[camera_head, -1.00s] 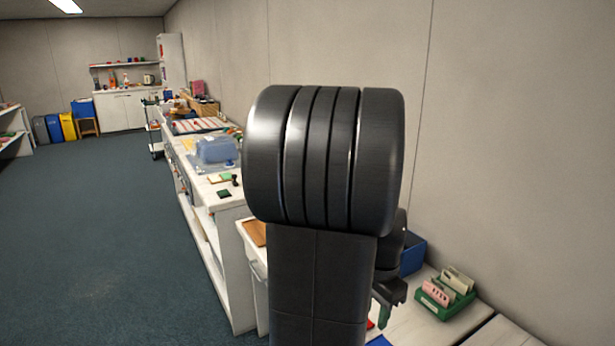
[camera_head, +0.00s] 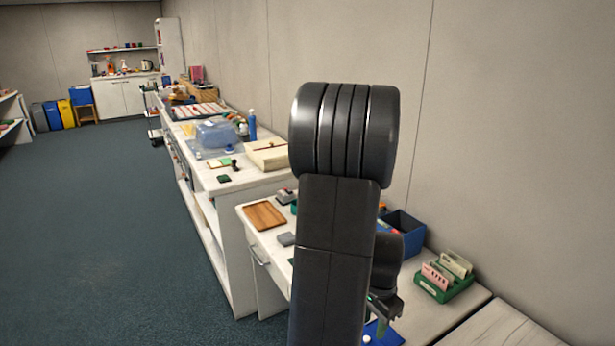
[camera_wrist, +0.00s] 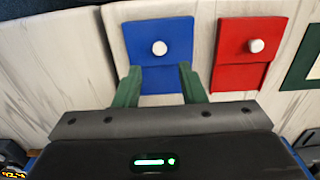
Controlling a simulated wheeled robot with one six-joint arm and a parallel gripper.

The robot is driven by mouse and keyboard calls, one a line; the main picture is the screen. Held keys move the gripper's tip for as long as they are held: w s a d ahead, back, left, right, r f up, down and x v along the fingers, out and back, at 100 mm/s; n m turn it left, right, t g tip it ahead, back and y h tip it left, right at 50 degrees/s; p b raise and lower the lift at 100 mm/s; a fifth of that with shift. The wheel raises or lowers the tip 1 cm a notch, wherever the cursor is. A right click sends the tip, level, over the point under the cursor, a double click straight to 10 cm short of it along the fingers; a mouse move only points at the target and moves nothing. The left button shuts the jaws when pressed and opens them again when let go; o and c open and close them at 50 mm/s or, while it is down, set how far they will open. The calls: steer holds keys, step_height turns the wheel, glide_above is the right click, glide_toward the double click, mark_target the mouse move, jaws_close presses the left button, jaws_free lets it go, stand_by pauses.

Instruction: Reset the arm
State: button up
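My gripper (camera_wrist: 160,70) is open in the wrist view. Its two green fingers stand apart with nothing held between them. A blue pad (camera_wrist: 150,34) with a white round piece (camera_wrist: 159,48) on it lies beyond and below the fingertips. In the head view my gripper (camera_head: 383,312) is low behind my own dark arm, which hides part of it. The blue pad (camera_head: 388,335) shows at the bottom edge there.
A red pad (camera_wrist: 240,75) with another white round piece (camera_wrist: 256,45) lies right of the blue one. A green card rack (camera_head: 432,290) and a blue bin (camera_head: 410,228) stand along the wall. A brown board (camera_head: 264,216) lies left of my arm. Floor at left is clear.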

steer(key=w+r+n+g+p, duration=0.2)
steer(key=w+r+n+p, duration=0.2)
steer(key=r+n+p, duration=0.5)
steer(key=shift+g+y, duration=0.3)
steer(key=b+x, duration=0.2)
steer(key=x, duration=0.6)
steer(key=shift+w+a+f, duration=0.1)
steer(key=shift+f, duration=0.3)
